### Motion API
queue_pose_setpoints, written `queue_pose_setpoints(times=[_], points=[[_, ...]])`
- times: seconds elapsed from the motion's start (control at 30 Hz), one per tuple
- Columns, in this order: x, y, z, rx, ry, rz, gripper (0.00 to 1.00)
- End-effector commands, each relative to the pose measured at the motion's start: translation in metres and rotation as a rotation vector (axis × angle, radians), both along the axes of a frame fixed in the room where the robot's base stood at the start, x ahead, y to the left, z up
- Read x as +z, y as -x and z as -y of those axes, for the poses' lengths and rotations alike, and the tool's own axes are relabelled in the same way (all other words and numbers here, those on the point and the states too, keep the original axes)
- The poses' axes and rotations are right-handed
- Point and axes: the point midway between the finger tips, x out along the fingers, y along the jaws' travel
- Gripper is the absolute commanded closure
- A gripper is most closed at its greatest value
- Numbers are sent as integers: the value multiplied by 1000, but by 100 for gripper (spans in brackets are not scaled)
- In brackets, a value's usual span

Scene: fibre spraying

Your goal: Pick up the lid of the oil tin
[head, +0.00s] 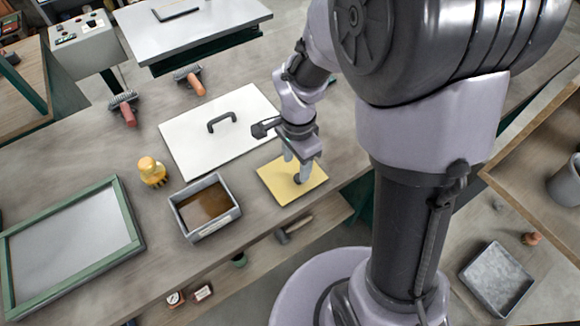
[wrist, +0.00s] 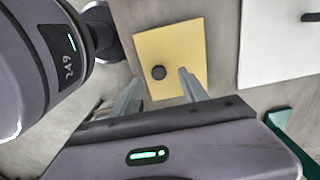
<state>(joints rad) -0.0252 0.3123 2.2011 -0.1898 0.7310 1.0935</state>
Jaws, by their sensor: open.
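A flat yellow square plate with a small dark round knob, which looks like the lid (head: 278,187), lies on the workbench. It also shows in the wrist view as a yellow plate (wrist: 180,40) with the knob (wrist: 158,72) near its middle. An open grey rectangular tin (head: 204,208) with brown contents stands to the left of the plate. My gripper (head: 296,168) is open and points down over the plate. In the wrist view its fingers (wrist: 159,79) are on either side of the knob; I cannot tell if they touch it.
A white board with a dark handle (head: 205,148) lies behind the plate. A yellow knobbed object (head: 152,171) and a green-framed panel (head: 75,246) are farther left. The bench's front edge is close to the plate.

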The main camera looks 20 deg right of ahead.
Motion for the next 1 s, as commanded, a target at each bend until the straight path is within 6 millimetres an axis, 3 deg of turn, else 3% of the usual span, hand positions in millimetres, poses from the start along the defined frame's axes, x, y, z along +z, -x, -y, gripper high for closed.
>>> queue_pose_setpoints(times=[0.3, 0.53, 0.57, 0.8, 1.0], points=[[-54, 2, 9, 0, -1, -1, 48], [-55, 1, 8, 0, 0, 1, 48], [-54, 1, 8, 0, 0, 1, 50], [-54, 1, 8, 0, 0, 1, 97], [-54, 1, 8, 0, 0, 1, 100]])
